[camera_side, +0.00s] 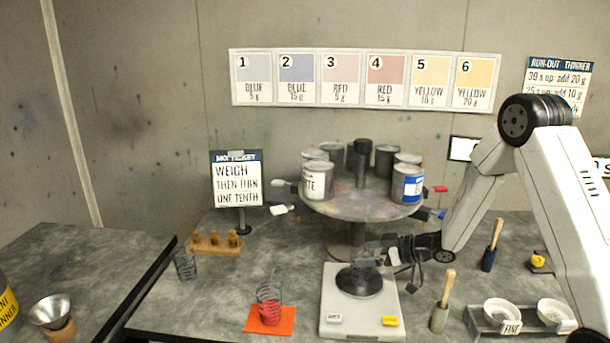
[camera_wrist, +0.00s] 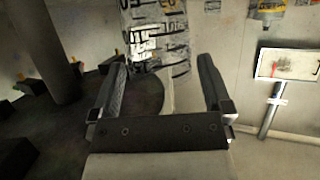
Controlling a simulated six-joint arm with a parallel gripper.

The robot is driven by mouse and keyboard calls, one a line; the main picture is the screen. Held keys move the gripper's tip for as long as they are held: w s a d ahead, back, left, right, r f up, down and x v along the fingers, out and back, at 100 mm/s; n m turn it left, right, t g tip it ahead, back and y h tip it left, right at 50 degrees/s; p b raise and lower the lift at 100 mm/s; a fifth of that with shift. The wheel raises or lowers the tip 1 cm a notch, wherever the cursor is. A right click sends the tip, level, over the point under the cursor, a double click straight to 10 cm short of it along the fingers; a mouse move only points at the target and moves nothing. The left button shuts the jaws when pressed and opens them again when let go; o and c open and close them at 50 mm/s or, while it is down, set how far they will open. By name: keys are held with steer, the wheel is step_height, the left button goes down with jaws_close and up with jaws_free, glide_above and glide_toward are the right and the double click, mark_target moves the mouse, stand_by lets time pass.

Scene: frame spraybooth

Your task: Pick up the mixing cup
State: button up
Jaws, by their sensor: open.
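Two clear cups with dark printed marks stand on the bench in the side view. One cup (camera_side: 185,265) looks empty and is at the left. The other cup (camera_side: 268,302) holds red and stands on an orange mat (camera_side: 254,324). My gripper (camera_side: 368,250) is open, low over the scale (camera_side: 337,307) and its black pan (camera_side: 359,284), to the right of both cups. In the wrist view, a clear cup with black markings (camera_wrist: 157,38) shows beyond the open fingers (camera_wrist: 162,66), cut off at the top. I cannot tell which cup it is.
A round carousel (camera_side: 360,208) with several paint tins stands behind my gripper. A sign (camera_side: 237,180) and a wooden rack (camera_side: 214,244) are to the left. A brush (camera_side: 442,303) and a tray of white bowls (camera_side: 503,315) are to the right.

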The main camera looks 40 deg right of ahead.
steer(key=shift+x, duration=1)
steer(key=shift+c, duration=0.2)
steer(key=c, duration=1)
steer(key=shift+r, duration=0.15)
steer(key=shift+r, duration=0.95)
steer(key=s+d, duration=0.4)
steer(key=s+d+r, duration=0.1)
steer(key=s+d, duration=0.7)
steer(key=shift+s+d+r, duration=0.2)
steer(key=shift+s+d, duration=0.15)
